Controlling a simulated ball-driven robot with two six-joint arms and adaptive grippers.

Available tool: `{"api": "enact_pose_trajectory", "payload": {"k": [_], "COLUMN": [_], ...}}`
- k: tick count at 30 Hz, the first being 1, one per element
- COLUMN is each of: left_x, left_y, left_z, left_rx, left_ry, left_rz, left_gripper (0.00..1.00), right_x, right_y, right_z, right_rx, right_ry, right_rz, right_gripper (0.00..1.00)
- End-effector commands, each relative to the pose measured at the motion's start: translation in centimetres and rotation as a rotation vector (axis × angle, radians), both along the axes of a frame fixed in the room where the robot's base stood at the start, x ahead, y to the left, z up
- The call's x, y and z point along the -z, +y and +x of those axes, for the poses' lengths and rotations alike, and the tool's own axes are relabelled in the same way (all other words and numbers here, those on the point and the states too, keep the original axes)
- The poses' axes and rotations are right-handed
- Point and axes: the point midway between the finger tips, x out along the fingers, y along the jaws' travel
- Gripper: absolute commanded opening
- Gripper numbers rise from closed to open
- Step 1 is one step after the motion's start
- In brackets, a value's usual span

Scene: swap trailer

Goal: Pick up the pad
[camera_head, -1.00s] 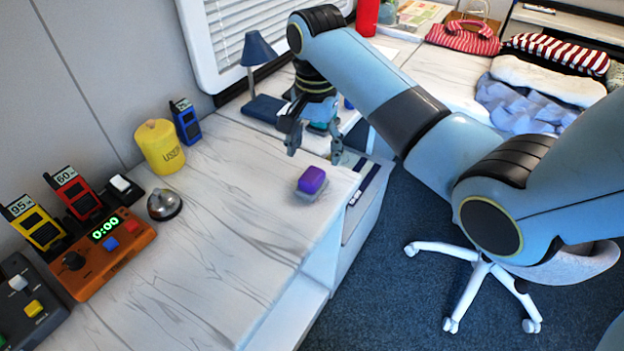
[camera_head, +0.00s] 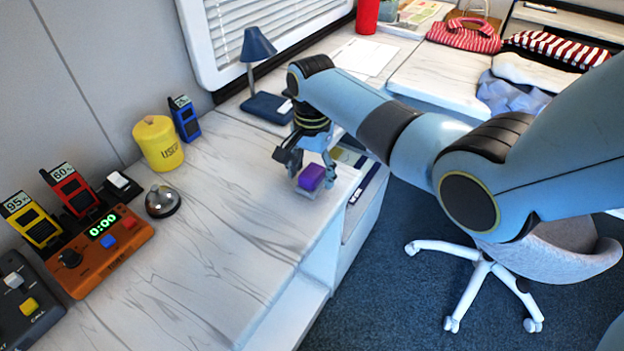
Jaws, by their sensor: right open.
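The pad (camera_head: 311,177) is a small purple block on a pale, clear-looking base, lying on the white counter near its right edge. My right gripper (camera_head: 309,176) is open, pointing down at the pad. One finger shows to the left of the pad and one behind it to the right. Whether the fingers touch it cannot be told. My left gripper is not in view.
A bell (camera_head: 162,201), an orange timer (camera_head: 108,247), a yellow canister (camera_head: 158,145) and a blue radio (camera_head: 185,119) stand on the counter's left. A blue lamp (camera_head: 267,107) stands behind my gripper. The counter's middle (camera_head: 225,220) is clear.

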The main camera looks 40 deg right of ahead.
Motion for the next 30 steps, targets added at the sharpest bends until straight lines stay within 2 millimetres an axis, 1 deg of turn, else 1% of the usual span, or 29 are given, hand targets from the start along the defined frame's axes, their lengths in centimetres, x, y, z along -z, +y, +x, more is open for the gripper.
{"api": "enact_pose_trajectory", "payload": {"k": [5,6,19,26,30], "left_x": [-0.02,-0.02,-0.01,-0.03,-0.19], "left_y": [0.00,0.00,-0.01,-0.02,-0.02], "left_z": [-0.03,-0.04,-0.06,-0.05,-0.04], "left_rx": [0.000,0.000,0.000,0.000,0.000], "left_ry": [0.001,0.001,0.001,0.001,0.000], "left_rz": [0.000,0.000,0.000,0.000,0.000], "left_gripper": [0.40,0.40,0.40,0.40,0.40], "right_x": [0.00,0.00,-0.02,-0.09,-0.78], "right_y": [0.01,0.01,0.00,-0.01,-0.02], "right_z": [0.05,0.05,0.04,0.06,0.10], "right_rx": [-0.001,-0.001,-0.001,-0.001,-0.001], "right_ry": [-0.001,-0.001,-0.001,-0.001,-0.004], "right_rz": [-0.001,-0.001,-0.001,-0.001,-0.001], "right_gripper": [0.67,0.66,0.10,0.10,0.10]}}
